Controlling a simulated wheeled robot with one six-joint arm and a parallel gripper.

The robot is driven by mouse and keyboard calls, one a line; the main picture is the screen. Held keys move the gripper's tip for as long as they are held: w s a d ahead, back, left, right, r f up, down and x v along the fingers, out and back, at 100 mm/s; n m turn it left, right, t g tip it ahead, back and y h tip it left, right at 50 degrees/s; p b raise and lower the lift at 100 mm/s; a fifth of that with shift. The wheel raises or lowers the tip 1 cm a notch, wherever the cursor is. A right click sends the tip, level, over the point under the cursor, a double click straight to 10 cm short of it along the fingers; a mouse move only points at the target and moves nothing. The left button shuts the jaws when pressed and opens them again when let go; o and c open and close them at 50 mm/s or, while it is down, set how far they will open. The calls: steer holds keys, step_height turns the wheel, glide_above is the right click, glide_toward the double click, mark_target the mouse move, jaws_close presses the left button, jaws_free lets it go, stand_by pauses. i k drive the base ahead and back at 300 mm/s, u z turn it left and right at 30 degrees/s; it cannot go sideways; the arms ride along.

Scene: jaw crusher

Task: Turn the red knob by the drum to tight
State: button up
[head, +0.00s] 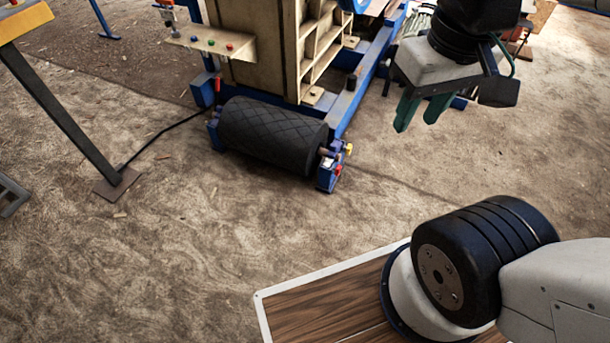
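The black ribbed drum (270,138) lies low in the blue frame at the picture's middle. A small red knob (338,170) sits on the blue bracket at the drum's right end, just below a yellow knob (348,149). The red knob's setting is too small to read. My gripper (416,125) hangs at the upper right, to the right of the drum and clear of the knobs. Its two green fingers are apart with nothing between them.
A blue frame beam (352,98) runs back from the drum's right bracket. A shelf with coloured buttons (212,41) juts out above the drum. A yellow-topped stand (72,125) is at the left, with a cable on the floor. The dirt floor (225,235) before the drum is clear.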

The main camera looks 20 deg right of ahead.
mark_target(338, 170)
steer(key=u, duration=0.8)
steer(key=i, duration=3.1)
steer(key=z, duration=2.55)
